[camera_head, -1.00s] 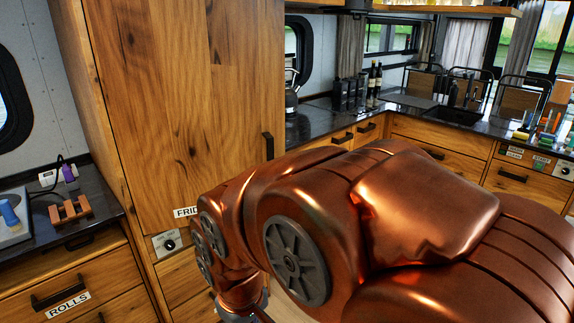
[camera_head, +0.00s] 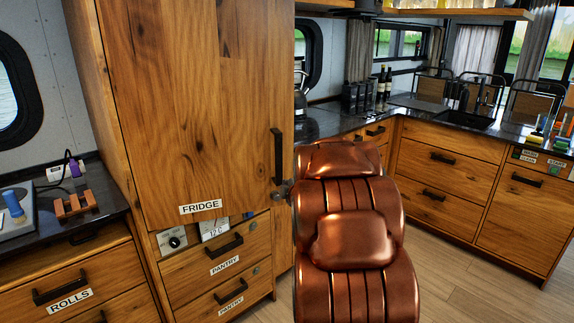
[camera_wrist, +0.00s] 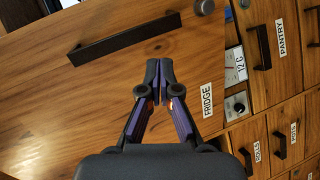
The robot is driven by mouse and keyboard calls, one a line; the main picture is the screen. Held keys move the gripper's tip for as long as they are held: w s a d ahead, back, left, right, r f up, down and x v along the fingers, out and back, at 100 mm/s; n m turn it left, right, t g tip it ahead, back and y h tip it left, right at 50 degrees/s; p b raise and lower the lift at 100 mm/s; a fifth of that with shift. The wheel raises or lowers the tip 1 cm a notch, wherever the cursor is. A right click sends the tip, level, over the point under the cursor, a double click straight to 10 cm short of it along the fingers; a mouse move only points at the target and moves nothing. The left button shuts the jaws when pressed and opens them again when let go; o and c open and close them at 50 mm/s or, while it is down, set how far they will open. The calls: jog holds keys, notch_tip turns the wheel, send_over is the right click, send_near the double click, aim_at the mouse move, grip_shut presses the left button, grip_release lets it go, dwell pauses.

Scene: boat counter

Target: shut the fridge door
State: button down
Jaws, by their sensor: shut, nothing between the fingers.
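The wooden fridge door (camera_head: 190,110) fills the left middle of the head view, with a white FRIDGE label low on it. Its dark upright handle (camera_head: 277,156) is near the right edge. That edge reaches out past the drawers below, so the door looks slightly ajar. The door (camera_wrist: 60,90) also fills much of the wrist view, with the handle (camera_wrist: 122,37) beyond the fingertips. My gripper (camera_wrist: 159,62) is shut and empty in front of the door; I cannot tell whether it touches.
Pantry drawers (camera_head: 220,268) are below the door, with a dial and a temperature display above them. A counter (camera_head: 95,205) with a wooden rack stands left. Another counter with bottles (camera_head: 384,88) runs along the back right.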

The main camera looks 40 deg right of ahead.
aim_at(284, 157)
jog(key=d+n+t, duration=0.3)
jog(key=d, duration=0.3)
jog(key=p+x, duration=0.1)
jog(key=x, duration=0.3)
jog(key=r+p+x, duration=0.1)
jog(key=x, duration=0.3)
jog(key=p+x, duration=0.1)
jog(key=x, duration=0.3)
jog(key=shift+w+d+r+p, duration=0.1)
jog(key=shift+w+r+p, duration=0.15)
jog(key=shift+p, duration=0.1)
jog(key=shift+w+d+f, duration=0.2)
jog(key=shift+w, duration=0.25)
